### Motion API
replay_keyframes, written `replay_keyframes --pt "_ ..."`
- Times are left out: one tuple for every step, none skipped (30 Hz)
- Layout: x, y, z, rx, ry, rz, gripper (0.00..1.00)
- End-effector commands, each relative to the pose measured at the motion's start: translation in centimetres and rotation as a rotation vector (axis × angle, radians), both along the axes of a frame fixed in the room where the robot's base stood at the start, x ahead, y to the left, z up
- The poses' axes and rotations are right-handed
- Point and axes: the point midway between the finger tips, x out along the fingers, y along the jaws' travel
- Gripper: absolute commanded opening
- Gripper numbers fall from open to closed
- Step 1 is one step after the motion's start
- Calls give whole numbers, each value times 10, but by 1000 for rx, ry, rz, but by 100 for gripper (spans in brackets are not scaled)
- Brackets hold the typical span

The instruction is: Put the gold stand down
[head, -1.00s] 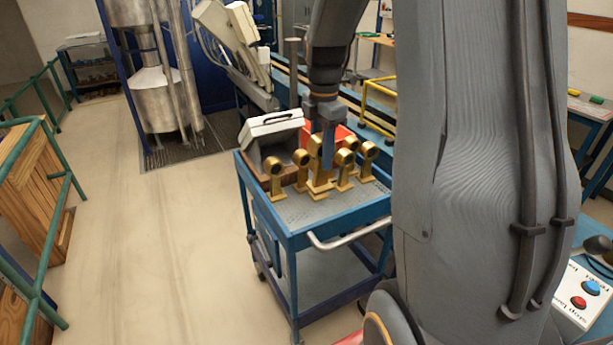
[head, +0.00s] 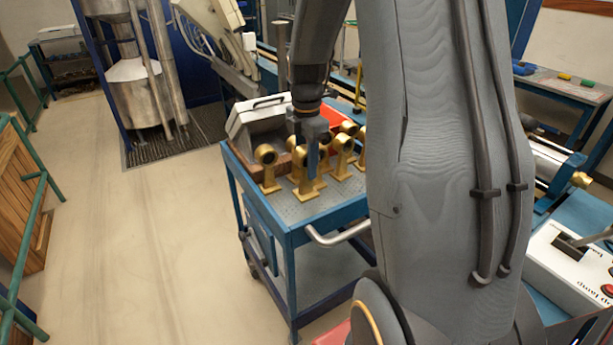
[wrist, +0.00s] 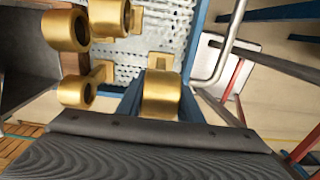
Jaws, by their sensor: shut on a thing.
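My gripper (head: 312,168) points down over the blue cart and is shut on a gold stand (head: 299,178), partly hidden behind the fingers in the head view. In the wrist view the held gold stand (wrist: 162,96) sits between the two blue fingers, its ring end close to the camera. Whether its base touches the cart top cannot be told. Other gold stands of the same shape stand upright close by, one to the left (head: 267,168) and one to the right (head: 343,158). In the wrist view others (wrist: 76,92) are left of the gripper.
The blue cart (head: 290,226) has a grey speckled top and a front push handle (head: 340,234). A grey-white case (head: 258,116) and a red bin (head: 345,128) are behind the stands. The cart's front strip is bare. Floor to its left is clear.

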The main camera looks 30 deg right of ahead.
Motion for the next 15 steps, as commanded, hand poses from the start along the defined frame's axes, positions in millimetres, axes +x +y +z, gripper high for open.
replay_keyframes --pt "0 0 -4 0 0 0 0" --pt "0 0 -7 0 0 0 0" --pt "0 0 -10 0 0 0 0" --pt "0 0 -11 0 -1 0 0" --pt "0 0 -13 -1 -2 0 0" --pt "0 0 -15 -1 -2 0 0" --pt "0 0 -18 0 -1 0 0" --pt "0 0 -21 0 0 0 0" --pt "-1 0 -26 0 1 0 0" --pt "-1 0 -30 0 1 0 0" --pt "-1 0 -35 1 2 0 0" --pt "0 0 -40 0 1 0 0" --pt "0 0 -43 0 0 0 0" --pt "0 0 -46 0 0 0 0" --pt "0 0 -50 0 0 0 0"
